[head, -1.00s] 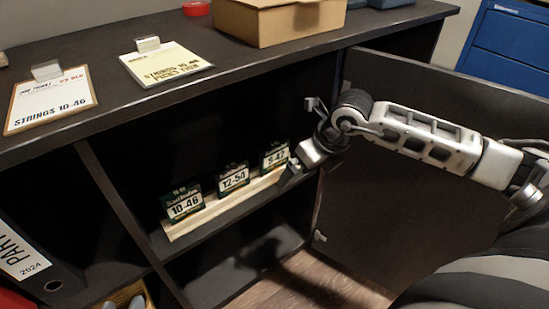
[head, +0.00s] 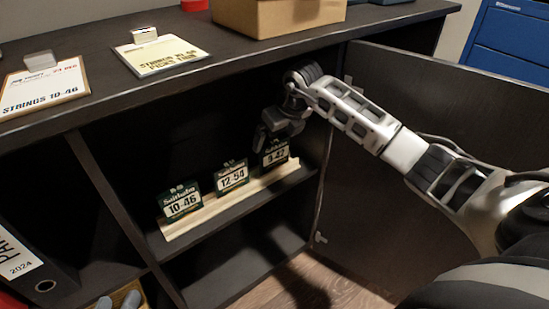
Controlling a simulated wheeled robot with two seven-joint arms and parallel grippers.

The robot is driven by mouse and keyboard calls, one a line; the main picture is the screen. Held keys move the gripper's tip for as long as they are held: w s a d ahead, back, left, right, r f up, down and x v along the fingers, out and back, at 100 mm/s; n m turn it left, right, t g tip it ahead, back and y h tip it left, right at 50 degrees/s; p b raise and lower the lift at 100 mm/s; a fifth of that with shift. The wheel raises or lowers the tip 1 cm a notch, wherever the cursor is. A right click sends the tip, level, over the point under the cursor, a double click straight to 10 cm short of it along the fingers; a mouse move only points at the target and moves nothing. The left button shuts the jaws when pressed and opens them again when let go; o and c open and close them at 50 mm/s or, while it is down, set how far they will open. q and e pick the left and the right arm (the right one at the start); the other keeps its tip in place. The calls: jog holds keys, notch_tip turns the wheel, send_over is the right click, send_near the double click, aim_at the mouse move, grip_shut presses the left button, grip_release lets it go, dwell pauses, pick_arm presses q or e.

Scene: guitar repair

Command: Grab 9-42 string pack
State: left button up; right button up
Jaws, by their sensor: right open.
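The 9-42 string pack (head: 276,154) stands upright at the right end of a pale wooden rack (head: 206,218) on the cabinet shelf. The 12-54 pack (head: 232,177) and the 10-46 pack (head: 181,203) stand to its left in the same rack. My right gripper (head: 268,140) is open, inside the compartment at the upper edge of the 9-42 pack. It hides the pack's top, and I cannot tell whether it touches the pack. My left gripper is not in view.
The cabinet top (head: 215,84) overhangs the compartment, and an open door (head: 385,190) stands to the right. A binder (head: 22,262) stands at lower left.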

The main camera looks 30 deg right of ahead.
aim_at(275, 142)
jog(key=b+x, duration=0.1)
jog(key=x, duration=0.2)
jog(key=shift+s, duration=0.1)
jog(key=shift+f, duration=0.35)
jog(key=shift+w, duration=0.2)
jog(key=c, duration=0.9)
pick_arm(q)
jog(key=shift+w+d+r+n+h, duration=0.2)
jog(key=shift+d+r+n+h, duration=0.1)
jog(key=shift+r, duration=0.1)
pick_arm(e)
jog(key=shift+o, duration=0.2)
jog(key=shift+r, duration=0.1)
